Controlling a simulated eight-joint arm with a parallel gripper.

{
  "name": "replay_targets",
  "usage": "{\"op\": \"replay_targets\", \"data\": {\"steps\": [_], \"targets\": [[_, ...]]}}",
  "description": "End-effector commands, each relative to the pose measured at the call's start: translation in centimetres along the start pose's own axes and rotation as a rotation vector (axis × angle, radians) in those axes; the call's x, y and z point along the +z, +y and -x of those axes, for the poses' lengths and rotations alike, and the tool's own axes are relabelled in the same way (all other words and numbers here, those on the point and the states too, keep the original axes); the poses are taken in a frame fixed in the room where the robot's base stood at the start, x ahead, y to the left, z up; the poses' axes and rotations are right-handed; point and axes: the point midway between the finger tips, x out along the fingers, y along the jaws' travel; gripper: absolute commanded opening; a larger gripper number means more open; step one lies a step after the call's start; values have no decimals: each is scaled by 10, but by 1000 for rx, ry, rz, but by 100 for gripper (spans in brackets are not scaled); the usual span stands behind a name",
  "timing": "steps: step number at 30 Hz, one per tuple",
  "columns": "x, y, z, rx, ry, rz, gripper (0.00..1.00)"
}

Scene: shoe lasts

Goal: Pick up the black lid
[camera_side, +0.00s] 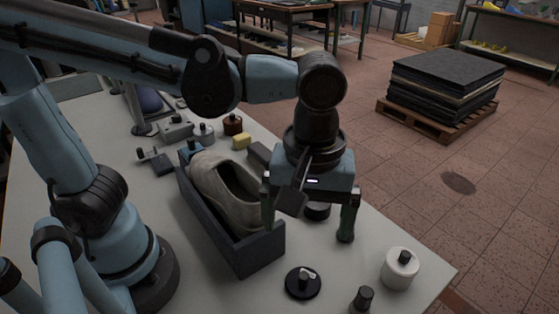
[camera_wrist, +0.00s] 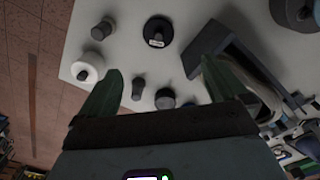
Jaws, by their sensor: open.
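The black lid (camera_side: 303,284), a flat round disc with a knob and a light tag, lies on the white table near its front edge. In the wrist view it is the dark disc (camera_wrist: 158,32) at the top, beyond my fingertips. My gripper (camera_side: 307,228) points down with its green fingers apart and nothing between them. It is above the table, behind the lid in the side view; the lid is not between the fingers. In the wrist view my gripper (camera_wrist: 162,70) shows both fingers spread. A short dark cylinder (camera_side: 317,211) stands beneath the gripper, partly hidden.
A dark open box (camera_side: 262,255) holding a beige shoe (camera_side: 212,185) stands left of my gripper. A white spool-like piece (camera_side: 399,268) and a small dark knob (camera_side: 362,299) stand right of the lid. A yellow block (camera_side: 242,141) and other small parts lie farther back.

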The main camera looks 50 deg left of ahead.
Motion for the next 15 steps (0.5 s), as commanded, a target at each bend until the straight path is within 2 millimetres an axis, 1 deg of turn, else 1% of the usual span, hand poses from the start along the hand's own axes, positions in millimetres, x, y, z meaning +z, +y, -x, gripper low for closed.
{"op": "replay_targets", "data": {"steps": [1,3,11,15], "targets": [[0,0,-8,1,0,0,99],[0,0,-18,1,0,0,99],[-1,0,-38,2,0,0,99],[-1,0,-55,3,0,-1,99]]}}
